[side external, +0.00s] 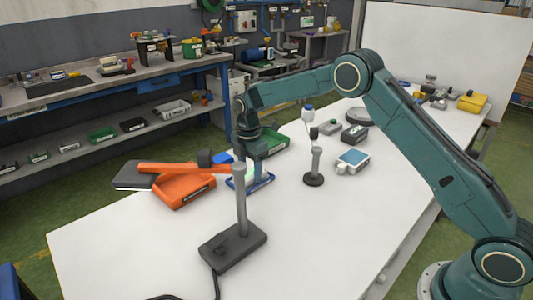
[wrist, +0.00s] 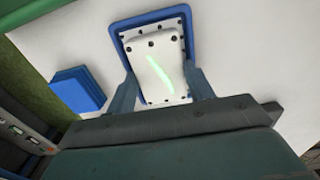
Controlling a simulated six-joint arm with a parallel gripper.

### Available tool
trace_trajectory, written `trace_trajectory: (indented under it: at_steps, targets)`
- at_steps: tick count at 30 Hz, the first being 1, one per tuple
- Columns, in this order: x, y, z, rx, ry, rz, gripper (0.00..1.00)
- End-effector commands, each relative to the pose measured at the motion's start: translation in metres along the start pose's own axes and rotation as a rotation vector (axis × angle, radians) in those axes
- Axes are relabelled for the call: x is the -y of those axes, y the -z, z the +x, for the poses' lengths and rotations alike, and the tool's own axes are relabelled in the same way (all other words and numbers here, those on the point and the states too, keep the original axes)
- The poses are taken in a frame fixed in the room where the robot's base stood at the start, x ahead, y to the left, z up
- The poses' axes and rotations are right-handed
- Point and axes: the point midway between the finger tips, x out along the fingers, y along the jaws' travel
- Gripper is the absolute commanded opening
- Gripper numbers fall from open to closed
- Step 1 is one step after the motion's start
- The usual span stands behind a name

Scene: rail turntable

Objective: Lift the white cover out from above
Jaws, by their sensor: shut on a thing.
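The white cover (wrist: 158,65) is a plate with dark screw holes and a bright green streak. In the wrist view it lies between the two blue-grey fingers of my gripper (wrist: 163,88), which is shut on its sides. A blue tray (wrist: 121,43) frames the cover at its far end and sides. In the side view my gripper (side external: 258,172) points down over the blue tray (side external: 234,187), and the cover is mostly hidden behind the fingers. I cannot tell whether the cover is clear of the tray.
A post on a dark base (side external: 232,247) stands in front of the tray. A blue block (wrist: 77,89) is nearby. The front right of the table is clear.

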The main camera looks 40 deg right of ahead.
Motion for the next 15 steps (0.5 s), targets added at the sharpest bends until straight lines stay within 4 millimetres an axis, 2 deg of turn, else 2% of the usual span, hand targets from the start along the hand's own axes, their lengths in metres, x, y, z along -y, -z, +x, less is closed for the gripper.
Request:
trace_trajectory:
  at_steps: [8, 15]
  targets:
    - [-0.001, 0.000, -0.013, 0.000, -0.004, 0.000, 0.21]
    - [-0.001, 0.000, -0.044, 0.000, -0.006, 0.000, 0.21]
